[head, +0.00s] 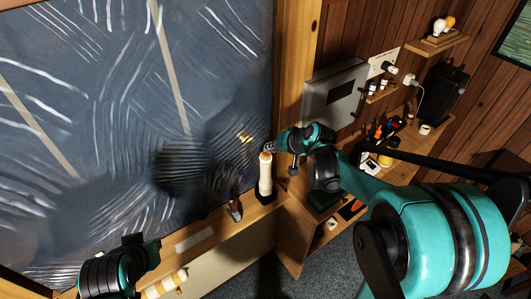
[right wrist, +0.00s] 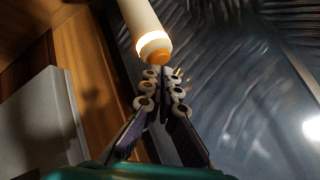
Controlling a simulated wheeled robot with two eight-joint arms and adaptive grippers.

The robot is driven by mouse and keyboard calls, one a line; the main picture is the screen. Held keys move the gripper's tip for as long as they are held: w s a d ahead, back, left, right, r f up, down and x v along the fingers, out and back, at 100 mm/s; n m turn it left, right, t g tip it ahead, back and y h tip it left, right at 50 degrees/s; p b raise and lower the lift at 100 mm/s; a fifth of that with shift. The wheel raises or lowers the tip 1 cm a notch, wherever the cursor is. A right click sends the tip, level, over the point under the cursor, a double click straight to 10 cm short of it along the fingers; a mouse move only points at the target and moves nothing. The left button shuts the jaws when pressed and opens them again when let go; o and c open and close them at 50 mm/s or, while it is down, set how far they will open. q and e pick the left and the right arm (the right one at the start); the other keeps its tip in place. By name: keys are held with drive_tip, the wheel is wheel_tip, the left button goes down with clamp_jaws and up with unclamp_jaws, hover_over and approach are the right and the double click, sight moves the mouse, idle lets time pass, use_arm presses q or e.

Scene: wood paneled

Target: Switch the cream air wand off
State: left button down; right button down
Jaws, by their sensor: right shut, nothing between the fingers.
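The cream air wand (head: 265,182) stands upright on the wooden ledge below the dark panel. It has an orange end, and in the right wrist view the wand (right wrist: 145,22) shows a glowing band beside its orange tip (right wrist: 158,57). My right gripper (head: 268,148) is at the wand's top end, shut and empty. In the right wrist view its fingertips (right wrist: 163,82) are very close to the orange tip; I cannot tell whether they touch. My left gripper (head: 130,262) is at the lower left, away from the wand; its fingers are not clear.
A small dark-red object (head: 235,209) stands on the ledge left of the wand. A grey box (head: 334,97) is on the wall to the right, above a cluttered wooden bench (head: 408,140).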

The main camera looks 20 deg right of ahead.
drive_tip(key=shift+f, duration=0.25)
drive_tip(key=shift+r, duration=0.7)
wheel_tip(320, 180, up, 6)
drive_tip(key=p, duration=0.4)
drive_tip(key=shift+p, duration=0.35)
